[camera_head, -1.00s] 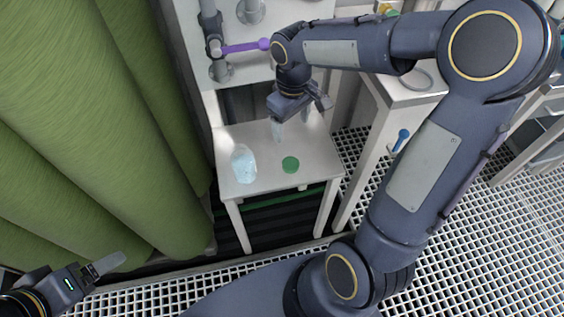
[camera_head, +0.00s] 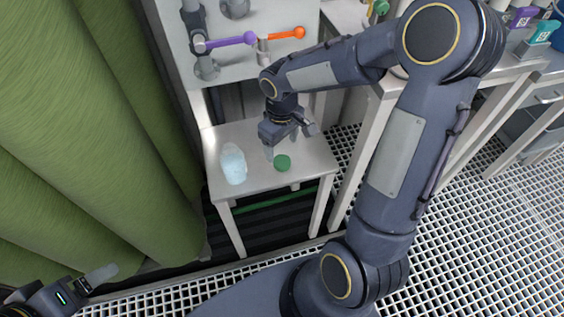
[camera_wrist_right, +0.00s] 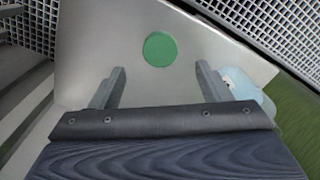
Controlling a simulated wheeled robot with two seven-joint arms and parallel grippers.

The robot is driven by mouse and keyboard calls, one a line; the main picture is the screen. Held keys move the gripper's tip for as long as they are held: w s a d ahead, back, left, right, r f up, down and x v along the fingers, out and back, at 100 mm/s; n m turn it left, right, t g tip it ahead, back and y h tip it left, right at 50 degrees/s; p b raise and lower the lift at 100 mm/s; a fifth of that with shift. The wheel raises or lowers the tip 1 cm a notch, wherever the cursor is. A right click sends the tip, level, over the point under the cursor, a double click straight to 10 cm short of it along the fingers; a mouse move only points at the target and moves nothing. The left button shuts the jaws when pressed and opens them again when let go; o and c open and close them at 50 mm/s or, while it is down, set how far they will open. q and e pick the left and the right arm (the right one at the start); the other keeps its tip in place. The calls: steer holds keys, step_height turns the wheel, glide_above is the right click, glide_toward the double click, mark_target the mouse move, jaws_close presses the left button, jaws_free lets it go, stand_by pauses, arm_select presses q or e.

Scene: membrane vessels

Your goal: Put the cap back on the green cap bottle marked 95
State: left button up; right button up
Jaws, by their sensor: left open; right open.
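The green cap (camera_head: 283,162) lies on the small white table (camera_head: 262,183), right of the bottle. The bottle (camera_head: 233,164) is pale and translucent, without a cap, and stands near the table's left side; its marking cannot be read. My right gripper (camera_head: 284,150) is open and empty above the table, close to the cap. In the right wrist view the cap (camera_wrist_right: 160,49) shows ahead of and between the open fingers (camera_wrist_right: 158,85), and the bottle (camera_wrist_right: 243,88) is partly hidden behind the finger at the right. My left gripper (camera_head: 92,283) is open, empty and far from the table, at the lower left.
A green curtain (camera_head: 90,130) hangs left of the table. A white panel with a purple handle (camera_head: 232,41) and an orange handle (camera_head: 287,34) stands behind it. A taller white bench (camera_head: 480,85) is at the right. The table's front part is bare.

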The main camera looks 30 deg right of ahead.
mark_target(282, 161)
step_height(282, 161, down, 6)
steer(key=shift+f+b, duration=0.15)
steer(key=shift+b, duration=0.9)
steer(key=shift+c, duration=0.3)
steer(key=c, duration=1)
